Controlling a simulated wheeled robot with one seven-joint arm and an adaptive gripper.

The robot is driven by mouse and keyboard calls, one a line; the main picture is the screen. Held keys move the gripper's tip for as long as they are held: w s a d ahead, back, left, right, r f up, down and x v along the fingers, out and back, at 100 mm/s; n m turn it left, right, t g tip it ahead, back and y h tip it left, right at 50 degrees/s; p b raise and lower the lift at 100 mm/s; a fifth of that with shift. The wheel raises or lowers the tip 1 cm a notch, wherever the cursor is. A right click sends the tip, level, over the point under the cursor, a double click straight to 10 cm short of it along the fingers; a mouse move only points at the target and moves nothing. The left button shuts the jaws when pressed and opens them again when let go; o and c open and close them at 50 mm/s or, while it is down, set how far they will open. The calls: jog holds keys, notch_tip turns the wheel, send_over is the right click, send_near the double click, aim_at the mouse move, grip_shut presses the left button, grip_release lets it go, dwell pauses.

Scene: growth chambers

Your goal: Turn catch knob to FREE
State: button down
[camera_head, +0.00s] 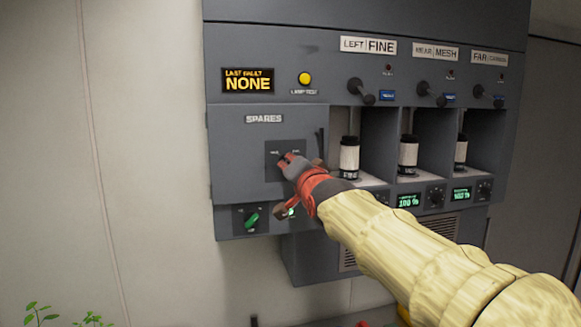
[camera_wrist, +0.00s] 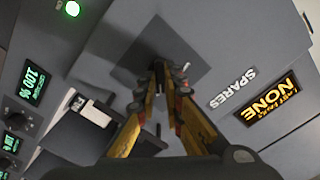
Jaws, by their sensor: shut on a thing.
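A dark square plate (camera_head: 272,168) with two small labels at its top sits on the SPARES panel (camera_head: 235,155); the labels are too small to read surely. My gripper (camera_head: 290,160) reaches the plate from the lower right and is shut on the catch knob there. In the wrist view my gripper (camera_wrist: 168,75) has its fingertips close together over the dark plate (camera_wrist: 190,50). The fingers hide most of the knob, so I cannot tell which label it points to.
A green knob (camera_head: 251,218) sits below the SPARES panel. To the right are open bays with white-and-black canisters (camera_head: 349,158), dark levers (camera_head: 360,91) above and green displays (camera_head: 409,201) below. A yellow lamp button (camera_head: 305,79) and a NONE display (camera_head: 248,81) are above.

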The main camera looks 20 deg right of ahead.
jog(key=c, duration=1.9)
grip_release()
jog(key=s, duration=1.2)
